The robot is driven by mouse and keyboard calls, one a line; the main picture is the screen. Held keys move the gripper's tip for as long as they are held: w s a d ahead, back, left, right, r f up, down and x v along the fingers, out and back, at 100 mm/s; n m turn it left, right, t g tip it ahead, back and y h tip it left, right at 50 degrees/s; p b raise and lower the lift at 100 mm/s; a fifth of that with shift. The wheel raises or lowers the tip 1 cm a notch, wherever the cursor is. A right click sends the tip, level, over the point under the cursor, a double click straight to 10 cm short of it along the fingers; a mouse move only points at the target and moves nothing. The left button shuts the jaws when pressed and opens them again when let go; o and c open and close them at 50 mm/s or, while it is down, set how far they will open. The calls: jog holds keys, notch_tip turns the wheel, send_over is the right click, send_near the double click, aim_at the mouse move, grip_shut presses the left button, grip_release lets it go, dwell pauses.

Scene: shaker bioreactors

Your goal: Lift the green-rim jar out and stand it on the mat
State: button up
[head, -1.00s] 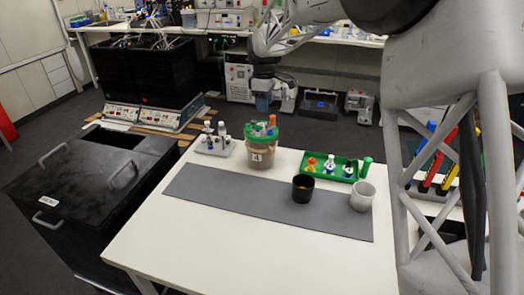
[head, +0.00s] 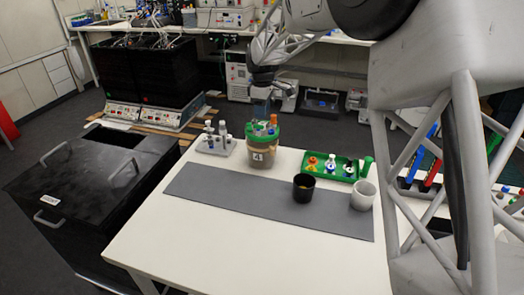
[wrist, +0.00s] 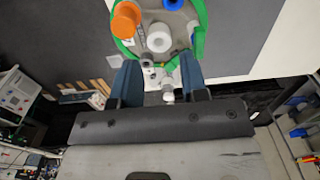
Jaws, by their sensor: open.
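The green-rim jar (head: 263,156) is a brown pot with a white label and a green rim. It stands upright at the far edge of the white table, with several coloured caps at its top. In the wrist view the jar (wrist: 203,22) shows at the top, with orange, white and blue caps inside the green rim. My gripper (head: 264,98) is above the jar in the head view. In the wrist view its two blue fingers (wrist: 160,68) are spread and hold nothing. The grey mat (head: 225,200) lies along the table, nearer than the jar.
A grey rack (head: 217,150) of small white-capped bottles stands left of the jar. A green tray (head: 343,177) with small flasks lies to its right. A black cup (head: 303,190) and a white cup (head: 362,197) stand on the mat's right part. The mat's left part is clear.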

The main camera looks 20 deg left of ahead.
notch_tip(320, 180, down, 5)
jog(key=shift+f, duration=0.1)
dwell(0.7)
dwell(0.5)
jog(key=shift+w+a, duration=0.1)
grip_shut()
